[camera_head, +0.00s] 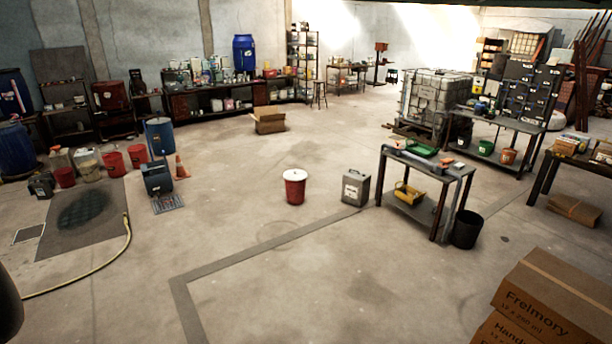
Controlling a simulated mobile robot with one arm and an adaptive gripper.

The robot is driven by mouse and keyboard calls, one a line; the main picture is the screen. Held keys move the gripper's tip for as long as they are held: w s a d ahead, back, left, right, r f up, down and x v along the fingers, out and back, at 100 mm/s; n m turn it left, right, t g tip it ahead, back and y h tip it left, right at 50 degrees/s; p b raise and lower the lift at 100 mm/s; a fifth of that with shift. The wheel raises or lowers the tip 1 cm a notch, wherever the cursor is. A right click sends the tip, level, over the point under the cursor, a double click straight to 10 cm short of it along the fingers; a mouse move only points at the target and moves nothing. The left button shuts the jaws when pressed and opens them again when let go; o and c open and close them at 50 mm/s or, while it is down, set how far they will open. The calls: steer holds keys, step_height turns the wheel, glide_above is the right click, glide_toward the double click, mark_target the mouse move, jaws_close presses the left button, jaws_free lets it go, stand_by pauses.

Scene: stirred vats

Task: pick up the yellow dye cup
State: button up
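I cannot make out a yellow dye cup for certain. A larger yellow object (408,193), like a bin or basket, sits on the lower shelf of the nearer metal table (430,166). That table's top holds a green tray (422,150) and small items that I cannot identify. My gripper is not in view.
A red bucket with a white lid (295,187) and a grey canister (356,188) stand left of the nearer table. A black bin (466,229) is at its right. Cardboard boxes (550,300) fill the lower right corner. The middle floor is open.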

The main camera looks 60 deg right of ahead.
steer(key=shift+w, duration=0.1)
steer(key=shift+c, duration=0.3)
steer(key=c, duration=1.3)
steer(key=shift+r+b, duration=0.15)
steer(key=shift+b, duration=0.25)
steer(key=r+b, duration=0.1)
steer(key=b, duration=0.1)
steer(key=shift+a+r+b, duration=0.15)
steer(key=shift+b, duration=0.2)
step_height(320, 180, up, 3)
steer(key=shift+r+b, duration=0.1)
steer(key=shift+b, duration=1)
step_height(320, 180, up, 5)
steer(key=p, duration=0.4)
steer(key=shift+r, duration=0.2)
